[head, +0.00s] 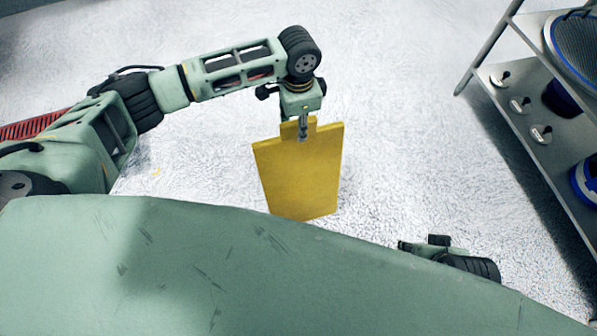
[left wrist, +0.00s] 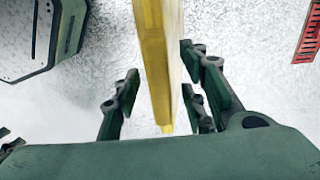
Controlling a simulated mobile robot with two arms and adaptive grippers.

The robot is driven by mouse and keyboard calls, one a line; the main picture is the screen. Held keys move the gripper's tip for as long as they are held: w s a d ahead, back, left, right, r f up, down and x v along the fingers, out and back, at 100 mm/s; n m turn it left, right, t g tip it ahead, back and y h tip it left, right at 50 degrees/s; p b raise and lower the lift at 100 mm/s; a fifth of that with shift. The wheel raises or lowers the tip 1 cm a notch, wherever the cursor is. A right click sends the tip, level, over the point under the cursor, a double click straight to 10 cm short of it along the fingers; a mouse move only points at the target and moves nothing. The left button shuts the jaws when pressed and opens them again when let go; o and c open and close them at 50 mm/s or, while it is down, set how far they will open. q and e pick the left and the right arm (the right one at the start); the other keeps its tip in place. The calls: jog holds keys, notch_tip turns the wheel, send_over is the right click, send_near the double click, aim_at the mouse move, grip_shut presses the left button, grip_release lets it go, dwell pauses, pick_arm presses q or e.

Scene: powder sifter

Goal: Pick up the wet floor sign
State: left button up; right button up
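The wet floor sign (head: 300,178) is a plain yellow panel with a narrow tab at its top, standing upright on the pale floor in front of me. My left gripper (head: 302,130) points down over that tab. In the left wrist view, the sign (left wrist: 158,60) runs edge-on between the spread fingers of my left gripper (left wrist: 160,95). A gap shows at the left finger; the right finger is closer to the sign, and contact there is unclear. Part of my right arm's end (head: 440,252) shows low on the right, its fingers not clear.
A metal rack (head: 500,100) stands at the right, with a blue-rimmed sieve (head: 580,45) on top and small white items on a lower shelf. A red slatted object (head: 30,127) lies at the far left. The floor around the sign is mostly clear.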

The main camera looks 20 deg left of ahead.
pick_arm(q)
jog(key=shift+c, duration=0.4)
jog(key=c, duration=0.9)
grip_shut()
